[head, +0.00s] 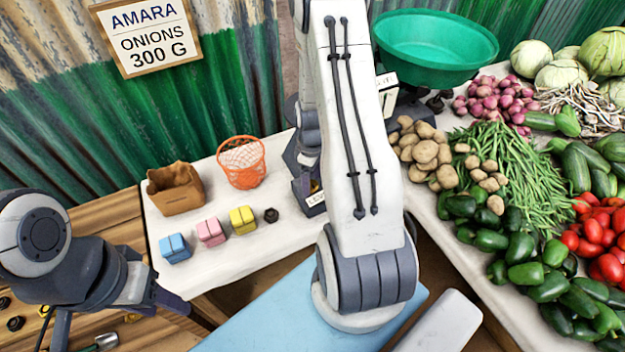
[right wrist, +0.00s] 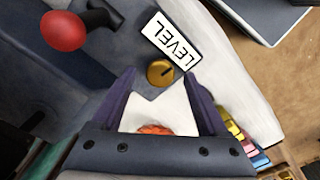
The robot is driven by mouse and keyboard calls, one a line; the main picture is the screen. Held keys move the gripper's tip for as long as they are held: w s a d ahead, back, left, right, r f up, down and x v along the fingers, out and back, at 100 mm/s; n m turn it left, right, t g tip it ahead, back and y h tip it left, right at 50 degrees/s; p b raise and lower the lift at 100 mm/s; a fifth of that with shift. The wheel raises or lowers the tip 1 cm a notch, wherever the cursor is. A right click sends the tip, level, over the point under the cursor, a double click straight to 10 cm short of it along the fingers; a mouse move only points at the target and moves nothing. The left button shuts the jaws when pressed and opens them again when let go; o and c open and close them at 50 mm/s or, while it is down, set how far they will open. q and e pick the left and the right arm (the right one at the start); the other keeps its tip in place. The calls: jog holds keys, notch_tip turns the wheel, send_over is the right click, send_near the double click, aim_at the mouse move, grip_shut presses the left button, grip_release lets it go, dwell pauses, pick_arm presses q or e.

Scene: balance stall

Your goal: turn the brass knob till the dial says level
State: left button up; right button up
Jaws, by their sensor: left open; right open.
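The round brass knob (right wrist: 160,73) sits on the grey scale housing (right wrist: 120,55) in the right wrist view, with a dark mark on its face. A white LEVEL label (right wrist: 171,45) is beside it; the label also shows in the head view (head: 315,199). My right gripper (right wrist: 163,82) is open, its two purple fingers either side of the knob with gaps between; contact does not show. In the head view my right arm hides most of that area. I cannot make out the dial's reading. My left gripper (head: 165,300) is open at the lower left, away from the scale.
A red ball on a black lever (right wrist: 63,30) stands near the knob. A green pan (head: 435,45) is at the back. A paper bag (head: 175,188), an orange basket (head: 241,162) and coloured blocks (head: 210,231) stand on the left table. Vegetables cover the right table.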

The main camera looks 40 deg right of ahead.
aim_at(312, 184)
notch_tip(312, 184, up, 10)
jog(key=shift+f, duration=0.2)
dwell(0.5)
